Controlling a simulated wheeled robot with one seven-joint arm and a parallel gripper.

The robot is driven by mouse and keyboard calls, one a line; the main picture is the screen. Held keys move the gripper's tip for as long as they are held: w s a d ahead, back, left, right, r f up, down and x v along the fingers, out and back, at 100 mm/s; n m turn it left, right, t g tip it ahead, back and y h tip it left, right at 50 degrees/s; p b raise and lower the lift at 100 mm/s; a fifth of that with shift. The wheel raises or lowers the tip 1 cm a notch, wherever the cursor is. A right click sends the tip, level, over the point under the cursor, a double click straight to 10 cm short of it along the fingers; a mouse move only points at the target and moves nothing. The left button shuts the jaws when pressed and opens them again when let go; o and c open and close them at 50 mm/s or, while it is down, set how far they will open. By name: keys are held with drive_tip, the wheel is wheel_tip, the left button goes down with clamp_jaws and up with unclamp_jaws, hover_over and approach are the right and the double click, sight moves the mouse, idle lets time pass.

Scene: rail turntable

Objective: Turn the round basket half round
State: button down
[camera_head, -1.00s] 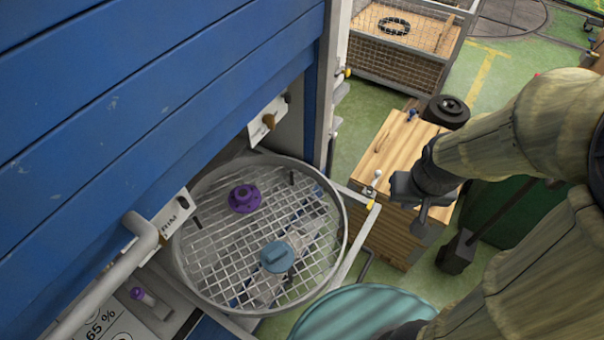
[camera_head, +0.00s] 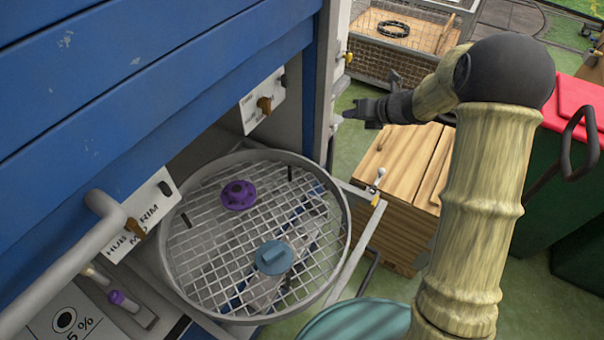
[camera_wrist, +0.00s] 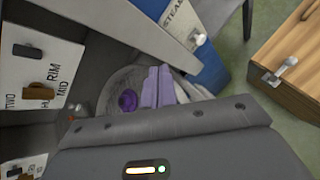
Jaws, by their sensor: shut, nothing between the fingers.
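The round basket (camera_head: 343,245) is a grey wire-mesh disc with a raised metal rim, in the opening below the blue panel. A purple flanged part (camera_head: 238,195) lies toward its back and a blue-grey capped part (camera_head: 274,258) toward its front. Short black pegs (camera_head: 290,173) stand up from the mesh. My gripper (camera_head: 341,115) is up to the right of the basket's back edge, apart from it, pointing left. In the wrist view, its lavender fingers (camera_wrist: 158,86) are together and empty, covering part of the basket; the purple part (camera_wrist: 127,100) shows beside them.
A blue slatted panel (camera_head: 150,90) with a grey handle (camera_head: 85,245) overhangs the basket's left. Label plates with knobs (camera_head: 264,103) flank the opening. A wooden box (camera_head: 390,165) stands right, with a teal round lid (camera_head: 355,320) in front and a red-lidded bin (camera_head: 575,105) beyond.

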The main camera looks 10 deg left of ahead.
drive_tip(key=s+a+f+n+g+y+b, duration=0.1)
drive_tip(key=s+f+n+g+b, duration=0.2)
drive_tip(key=f+n+g, duration=0.4)
wheel_tip(320, 180, down, 4)
drive_tip(key=s+n, duration=0.1)
drive_tip(key=n, duration=0.7)
drive_tip(key=shift+s, duration=0.25)
drive_tip(key=shift+a+f, duration=0.1)
drive_tip(key=shift+a, duration=0.05)
drive_tip(key=p, duration=0.3)
approach(302, 180)
drive_tip(key=a, duration=0.3)
drive_tip(key=shift+s+a+f, duration=0.1)
drive_tip(key=shift+a, duration=0.05)
drive_tip(key=a+p, duration=0.1)
drive_tip(key=a, duration=0.2)
drive_tip(key=shift+s+a, duration=0.15)
drive_tip(key=shift+a, duration=0.1)
drive_tip(key=shift+a+f, duration=0.15)
drive_tip(key=shift+a, duration=0.2)
